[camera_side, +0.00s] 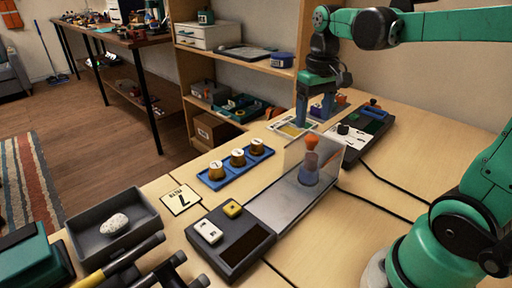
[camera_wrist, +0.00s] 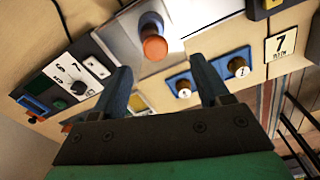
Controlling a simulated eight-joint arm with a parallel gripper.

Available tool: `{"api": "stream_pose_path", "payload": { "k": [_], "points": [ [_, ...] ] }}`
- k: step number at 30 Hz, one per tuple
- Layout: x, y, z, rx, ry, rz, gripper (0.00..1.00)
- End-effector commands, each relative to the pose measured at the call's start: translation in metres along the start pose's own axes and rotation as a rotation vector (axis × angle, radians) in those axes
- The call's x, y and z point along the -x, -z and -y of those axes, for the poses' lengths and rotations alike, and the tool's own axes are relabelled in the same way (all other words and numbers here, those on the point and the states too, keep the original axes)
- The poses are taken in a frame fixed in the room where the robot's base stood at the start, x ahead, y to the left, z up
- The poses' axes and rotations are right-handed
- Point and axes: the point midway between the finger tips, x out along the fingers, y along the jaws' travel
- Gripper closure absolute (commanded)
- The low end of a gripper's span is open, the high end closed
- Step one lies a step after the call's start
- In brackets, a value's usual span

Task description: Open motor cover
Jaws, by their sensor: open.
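The motor (camera_side: 309,171) is a dark upright cylinder with an orange top, standing on a grey and silver base (camera_side: 283,208). A clear, see-through cover (camera_side: 331,162) stands around or beside it; I cannot tell if it is closed. In the wrist view the orange-topped motor (camera_wrist: 153,40) is at the upper middle, beyond the fingertips, and the cover's edges are hard to make out. My gripper (camera_side: 301,120) points down behind the motor in the side view. In the wrist view my gripper (camera_wrist: 163,77) is open with nothing between its fingers.
A blue tray (camera_side: 217,184) with three brass knobs lies left of the base. A card marked 7 (camera_side: 181,199) and a grey bin (camera_side: 112,225) are further left. A panel with a dial (camera_side: 350,136) is behind the motor. Dark cables cross the table on the right.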

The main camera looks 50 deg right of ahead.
Motion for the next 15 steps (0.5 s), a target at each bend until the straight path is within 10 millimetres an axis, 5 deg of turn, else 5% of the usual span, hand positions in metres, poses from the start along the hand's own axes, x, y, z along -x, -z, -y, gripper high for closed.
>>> {"api": "stream_pose_path", "payload": {
  "k": [15],
  "points": [
    [-0.047,0.001,-0.005,-0.014,0.001,0.031,0.31]
  ]
}}
